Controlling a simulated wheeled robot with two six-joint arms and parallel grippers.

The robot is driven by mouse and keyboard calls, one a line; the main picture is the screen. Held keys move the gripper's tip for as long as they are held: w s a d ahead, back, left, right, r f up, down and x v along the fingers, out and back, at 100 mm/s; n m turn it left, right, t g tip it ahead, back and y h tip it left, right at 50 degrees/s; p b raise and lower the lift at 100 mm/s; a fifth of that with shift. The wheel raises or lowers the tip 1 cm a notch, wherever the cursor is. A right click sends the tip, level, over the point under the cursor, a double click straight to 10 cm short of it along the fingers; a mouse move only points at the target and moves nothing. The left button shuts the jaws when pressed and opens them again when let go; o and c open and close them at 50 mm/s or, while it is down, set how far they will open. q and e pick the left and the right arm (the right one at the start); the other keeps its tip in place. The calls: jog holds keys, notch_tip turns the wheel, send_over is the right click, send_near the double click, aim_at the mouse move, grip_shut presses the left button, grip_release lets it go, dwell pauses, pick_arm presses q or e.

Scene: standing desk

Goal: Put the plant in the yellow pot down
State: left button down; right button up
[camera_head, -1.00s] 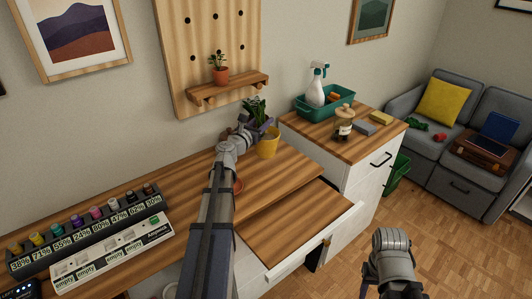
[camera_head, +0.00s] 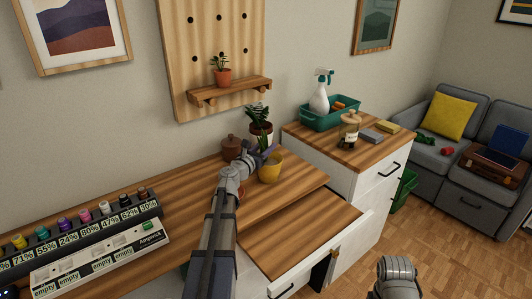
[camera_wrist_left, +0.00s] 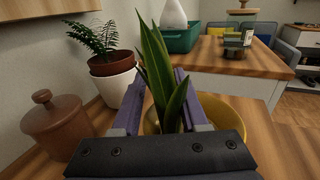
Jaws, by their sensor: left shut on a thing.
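The yellow pot (camera_head: 271,168) is at the back right of the wooden desk, at my left gripper (camera_head: 262,153). In the left wrist view, the plant's long pointed green leaves (camera_wrist_left: 163,75) rise between my fingers, with the yellow pot (camera_wrist_left: 235,113) just behind and below. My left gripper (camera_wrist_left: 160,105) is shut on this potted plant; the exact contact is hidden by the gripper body. I cannot tell whether the pot's base touches the desk. My right gripper is not in view; only part of my right arm shows at the lower right.
A fern in a white pot (camera_head: 263,139) and a brown lidded jar (camera_head: 232,147) stand close behind my left gripper. A white cabinet (camera_head: 352,175) stands to the right. Bottle racks (camera_head: 85,250) fill the desk's left front. The desk right of the pot is clear.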

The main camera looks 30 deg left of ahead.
pick_arm(q)
jog(key=shift+r, duration=0.1)
jog(key=shift+c, duration=2.1)
grip_release()
jog(key=s, duration=1.2)
